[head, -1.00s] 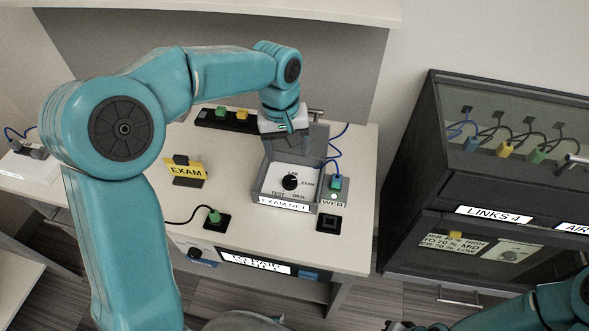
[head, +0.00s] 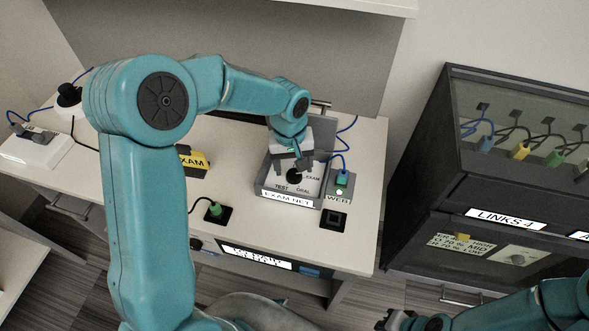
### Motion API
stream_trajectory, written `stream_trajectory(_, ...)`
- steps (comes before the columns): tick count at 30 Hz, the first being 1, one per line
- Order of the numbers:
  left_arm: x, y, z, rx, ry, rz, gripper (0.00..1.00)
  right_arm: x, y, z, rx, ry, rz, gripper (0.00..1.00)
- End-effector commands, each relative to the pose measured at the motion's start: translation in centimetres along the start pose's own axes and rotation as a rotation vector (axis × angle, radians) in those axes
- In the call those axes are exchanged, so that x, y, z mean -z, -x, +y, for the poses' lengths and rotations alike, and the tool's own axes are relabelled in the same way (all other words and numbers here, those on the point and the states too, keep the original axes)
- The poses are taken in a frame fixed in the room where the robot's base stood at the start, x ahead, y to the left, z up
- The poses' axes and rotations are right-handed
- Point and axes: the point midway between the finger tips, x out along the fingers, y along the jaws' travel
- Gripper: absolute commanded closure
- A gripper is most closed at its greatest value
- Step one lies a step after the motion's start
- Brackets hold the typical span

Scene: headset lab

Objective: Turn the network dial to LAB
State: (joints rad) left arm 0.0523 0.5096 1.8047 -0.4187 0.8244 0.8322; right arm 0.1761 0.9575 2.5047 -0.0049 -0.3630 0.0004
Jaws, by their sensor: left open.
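The network dial is a black round knob (head: 294,176) on the white face of a grey box labelled EXAM NET (head: 287,199). TEST, ORAL and EXAM show around the knob; the LAB mark is hidden behind my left gripper. The box's lid stands open at the back. My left gripper (head: 301,161) is open, fingers pointing down, just above and behind the knob; I cannot tell whether it touches. My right gripper (head: 397,321) is at the bottom edge, partly cut off, and its jaws are unclear.
A WEB socket with a green plug (head: 342,180) and blue cable sits right beside the box. A yellow EXAM sign (head: 193,161) and a green plug (head: 214,209) are on the desk. A dark cabinet (head: 470,170) stands to the right.

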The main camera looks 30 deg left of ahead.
Motion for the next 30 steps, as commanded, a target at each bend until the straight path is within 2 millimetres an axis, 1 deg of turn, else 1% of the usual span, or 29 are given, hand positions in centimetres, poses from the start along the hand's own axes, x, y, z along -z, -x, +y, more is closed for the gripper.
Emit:
stream_trajectory(1, -0.1, -0.9, 0.0, 0.001, -0.001, -0.003, 0.32, 0.0, 0.0, 0.0, 0.000, 0.000, 0.000, 1.00)
stream_trajectory(3, 0.0, -1.8, 0.0, 0.002, -0.001, -0.002, 0.32, 0.0, 0.1, 0.0, 0.000, 0.000, 0.000, 1.00)
stream_trajectory(6, 0.1, -2.7, 0.1, 0.001, 0.001, -0.001, 0.32, 0.0, 0.1, 0.0, 0.000, 0.000, 0.000, 1.00)
stream_trajectory(9, 0.2, -3.1, 0.1, 0.000, 0.001, 0.000, 0.32, 0.0, 0.1, 0.0, 0.000, 0.000, 0.000, 1.00)
stream_trajectory(16, 0.3, -3.2, 0.1, -0.001, 0.000, 0.001, 0.32, 0.0, 0.1, 0.0, 0.000, 0.000, 0.000, 1.00)
stream_trajectory(17, 0.3, -3.2, 0.1, -0.001, 0.000, 0.001, 0.35, 0.0, 0.1, 0.0, 0.000, 0.000, 0.000, 1.00)
stream_trajectory(18, 0.3, -3.2, 0.1, 0.000, 0.000, 0.001, 0.48, 0.0, 0.1, 0.0, 0.000, 0.000, 0.000, 1.00)
stream_trajectory(20, 0.2, -3.2, 0.1, 0.000, 0.000, 0.001, 0.68, 0.0, 0.1, 0.0, 0.000, 0.000, 0.000, 1.00)
stream_trajectory(21, 0.2, -3.2, 0.1, 0.000, 0.000, 0.001, 0.81, 0.0, 0.1, 0.0, 0.000, 0.000, 0.000, 1.00)
stream_trajectory(22, 0.2, -3.2, 0.1, 0.000, 0.000, 0.001, 0.88, 0.0, 0.1, 0.0, 0.000, 0.000, 0.000, 1.00)
stream_trajectory(30, 0.3, -3.3, 0.1, -0.001, 0.017, 0.003, 0.88, 0.0, -0.3, 0.1, 0.000, 0.000, 0.000, 1.00)
